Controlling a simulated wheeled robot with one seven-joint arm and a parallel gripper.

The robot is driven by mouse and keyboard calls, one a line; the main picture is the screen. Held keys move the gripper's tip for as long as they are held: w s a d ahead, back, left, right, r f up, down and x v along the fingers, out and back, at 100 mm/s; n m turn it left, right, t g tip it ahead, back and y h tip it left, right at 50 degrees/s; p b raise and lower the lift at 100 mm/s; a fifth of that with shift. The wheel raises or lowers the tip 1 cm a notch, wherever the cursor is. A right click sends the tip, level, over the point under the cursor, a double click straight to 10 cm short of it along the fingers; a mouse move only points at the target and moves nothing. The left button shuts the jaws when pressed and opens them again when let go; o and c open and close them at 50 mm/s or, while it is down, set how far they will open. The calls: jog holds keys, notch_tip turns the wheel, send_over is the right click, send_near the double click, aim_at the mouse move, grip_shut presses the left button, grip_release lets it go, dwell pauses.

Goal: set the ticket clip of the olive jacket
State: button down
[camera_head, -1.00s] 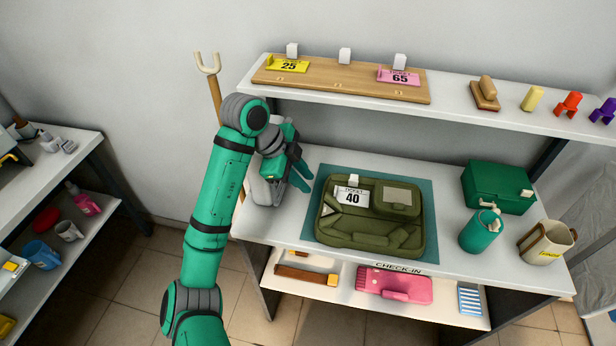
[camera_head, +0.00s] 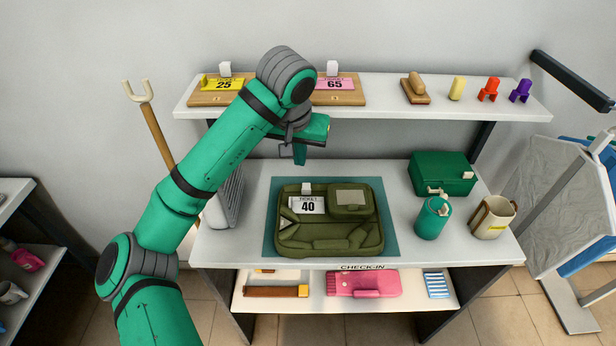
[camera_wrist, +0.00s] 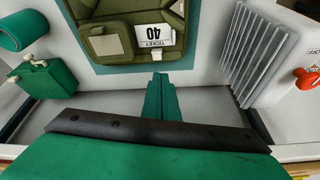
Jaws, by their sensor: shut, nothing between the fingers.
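The olive jacket (camera_head: 345,238) lies folded flat on a teal mat (camera_head: 392,252) on the counter. A white ticket "40" (camera_head: 307,206) lies on its upper left part, with a small white clip (camera_head: 306,187) at the ticket's top edge. The ticket (camera_wrist: 154,37) and jacket (camera_wrist: 108,44) also show upside down in the wrist view; the clip is small there. My gripper (camera_head: 300,155) hangs above the counter behind the jacket, apart from it. In the wrist view its fingers (camera_wrist: 161,82) are together and empty, pointing toward the ticket side.
A grey ribbed object (camera_head: 226,200) stands left of the mat. A green box (camera_head: 442,173), green canister (camera_head: 433,217) and cream mug (camera_head: 491,217) stand right.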

aim_at(305, 187)
jog(key=w+f+n, duration=0.1)
jog(key=f, duration=0.2)
jog(key=w+d+f+n, duration=0.1)
jog(key=w+f, duration=0.1)
jog(key=f, duration=0.2)
jog(key=w+f, duration=0.1)
jog(key=f, duration=0.3)
jog(key=shift+w+d+f+n+y, duration=0.2)
jog(key=shift+w+n+y, duration=0.1)
jog(key=shift+w+n, duration=0.1)
jog(key=shift+d+f, duration=0.15)
jog(key=shift+f, duration=0.1)
jog(key=shift+a, duration=0.25)
